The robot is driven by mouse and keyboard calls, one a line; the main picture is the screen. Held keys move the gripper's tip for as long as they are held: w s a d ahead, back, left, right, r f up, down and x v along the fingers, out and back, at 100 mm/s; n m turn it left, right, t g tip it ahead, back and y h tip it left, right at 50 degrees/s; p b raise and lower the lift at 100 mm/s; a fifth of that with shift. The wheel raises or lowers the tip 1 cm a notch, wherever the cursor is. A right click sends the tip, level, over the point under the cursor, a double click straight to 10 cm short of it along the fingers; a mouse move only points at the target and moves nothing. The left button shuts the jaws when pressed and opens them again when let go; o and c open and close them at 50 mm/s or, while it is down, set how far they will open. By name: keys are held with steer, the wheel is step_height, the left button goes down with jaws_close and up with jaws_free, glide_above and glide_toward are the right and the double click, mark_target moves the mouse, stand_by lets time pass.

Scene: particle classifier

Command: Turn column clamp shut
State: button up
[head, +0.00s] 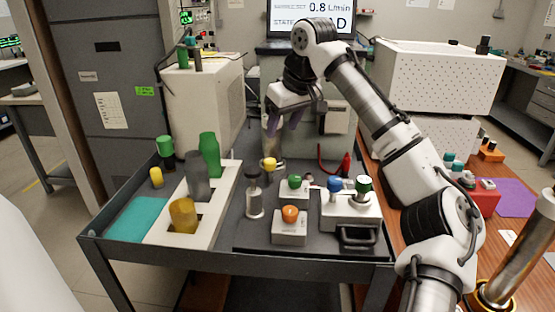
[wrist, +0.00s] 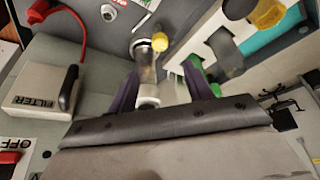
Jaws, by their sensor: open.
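An upright column (wrist: 146,68) with a metallic, glassy body and a pale end shows between my fingers in the wrist view. A yellow knob (wrist: 160,42) sits at its side; it also shows in the head view (head: 269,164) at the back of the cart. I take this knob to be part of the column clamp; its turn position cannot be told. My gripper (head: 285,118), with purple fingers, is open and points down above the knob in the head view. In the wrist view my fingers (wrist: 158,90) stand on either side of the column's pale end; contact cannot be told.
A white rack (head: 165,235) with bottles stands on the cart's left. Colored-knob valves (head: 290,225) stand front right. A display (head: 310,15) stands behind.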

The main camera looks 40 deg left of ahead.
mark_target(270, 161)
steer(key=x, duration=1.2)
steer(key=shift+a, duration=0.15)
steer(key=c, duration=1)
